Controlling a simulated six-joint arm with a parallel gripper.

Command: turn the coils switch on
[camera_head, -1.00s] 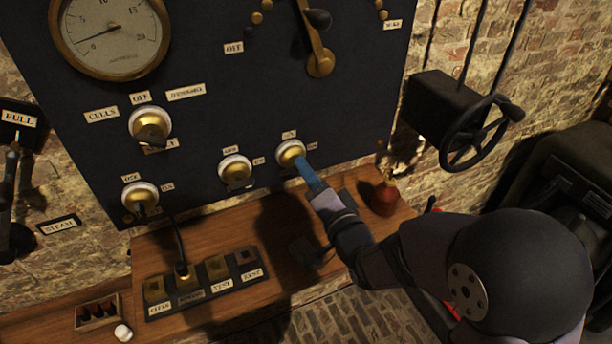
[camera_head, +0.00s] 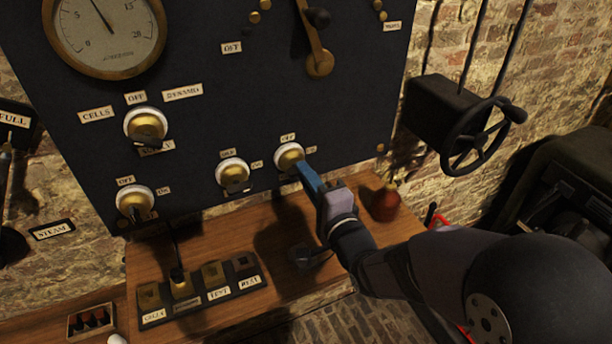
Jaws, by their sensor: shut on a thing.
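A dark upright panel carries several round brass switch knobs with white rims. The rightmost lower knob (camera_head: 289,157) has an OFF plate above it and a small plate at its right, partly covered. My gripper (camera_head: 303,168) reaches in from the lower right, with blue fingers shut on this knob's handle at its lower right side. The handle's exact angle is hidden by the fingers. I cannot read a coils name on any plate, so the pictures do not confirm that this is the coils switch.
Other knobs sit at left: a middle one (camera_head: 232,175), a lower left one (camera_head: 135,202) and the cells/dynamo one (camera_head: 146,127). A gauge (camera_head: 105,35) and lever (camera_head: 318,60) are above. A red-brown flask (camera_head: 385,202) stands on the wooden shelf; a handwheel (camera_head: 480,135) is at right.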

